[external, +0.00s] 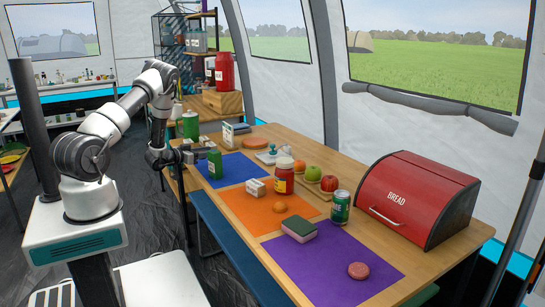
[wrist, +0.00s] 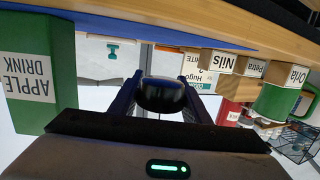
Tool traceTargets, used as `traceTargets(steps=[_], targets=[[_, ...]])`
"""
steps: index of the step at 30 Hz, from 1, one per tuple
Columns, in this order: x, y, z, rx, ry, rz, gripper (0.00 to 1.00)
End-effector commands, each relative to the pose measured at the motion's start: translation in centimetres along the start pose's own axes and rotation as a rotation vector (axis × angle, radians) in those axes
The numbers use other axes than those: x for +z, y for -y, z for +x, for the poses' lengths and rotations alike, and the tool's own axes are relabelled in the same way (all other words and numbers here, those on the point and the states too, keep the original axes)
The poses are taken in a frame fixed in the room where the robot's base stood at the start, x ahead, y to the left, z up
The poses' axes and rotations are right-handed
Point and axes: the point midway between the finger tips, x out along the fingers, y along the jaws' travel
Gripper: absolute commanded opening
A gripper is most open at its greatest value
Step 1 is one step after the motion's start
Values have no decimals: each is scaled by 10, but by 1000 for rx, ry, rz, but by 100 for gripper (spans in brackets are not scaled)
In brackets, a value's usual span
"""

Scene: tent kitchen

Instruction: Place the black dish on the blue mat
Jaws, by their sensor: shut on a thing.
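The wrist view is upside down. My gripper (wrist: 163,98) is shut on a rounded black dish (wrist: 161,94), which sits between its two blue fingers. In the external view my gripper (external: 196,154) is low at the far-left side of the table, beside the blue mat (external: 236,168). The dish is too small and dark to make out clearly there. The blue mat lies flat at the table's far-left end, and its edge shows as a thin blue strip in the wrist view (wrist: 130,27). A green apple drink carton (external: 215,164) stands upright on the mat, close to my gripper.
The carton also shows large at the left of the wrist view (wrist: 38,75). An orange mat (external: 262,211) with a red-labelled jar (external: 284,177) and a purple mat (external: 335,262) lie nearer. A red bread box (external: 418,198) stands at the right. The blue mat's right part is clear.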

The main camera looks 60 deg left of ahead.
Motion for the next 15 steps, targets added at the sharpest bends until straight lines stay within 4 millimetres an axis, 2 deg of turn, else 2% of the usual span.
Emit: traceTargets(steps=[1, 3, 11, 15], targets=[[7, -1, 13, 2, -1, 1, 19], [10, 0, 26, 2, -1, 1, 19], [18, 0, 50, 0, -1, 0, 19], [28, 0, 70, 1, 0, 1, 19]])
